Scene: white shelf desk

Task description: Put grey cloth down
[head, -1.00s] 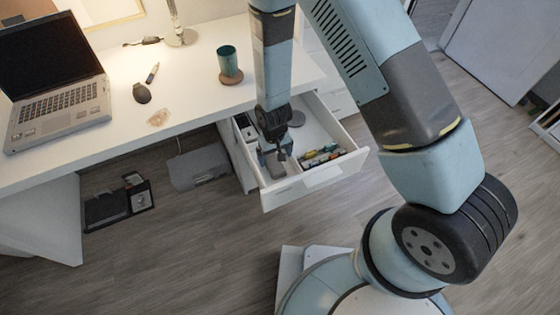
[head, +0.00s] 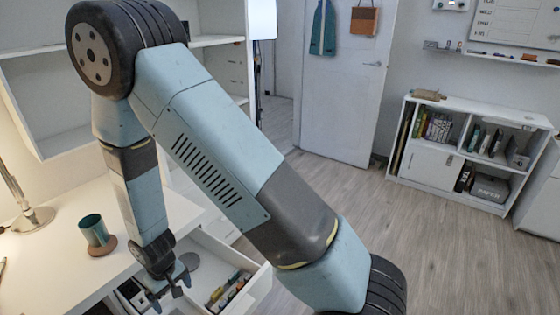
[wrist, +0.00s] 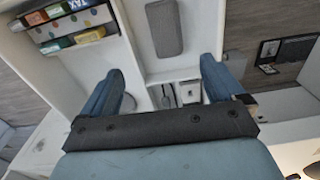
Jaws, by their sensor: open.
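My gripper (head: 178,288) is over the open white drawer (head: 262,285), with its fingers pointing down. In the wrist view my gripper (wrist: 160,85) is open, its two blue fingers apart with nothing between them. The grey cloth (wrist: 165,28) shows there as a small folded rectangle. It lies flat on the white drawer floor, beyond the fingertips and apart from them. In the head view I cannot make out the cloth; my gripper and the drawer side may hide it.
Several colourful boxes (wrist: 75,25) fill one drawer compartment. A green cup (head: 97,233) stands on a brown coaster on the desk beside a lamp (head: 28,215). A white bookshelf (head: 425,160) stands across open floor.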

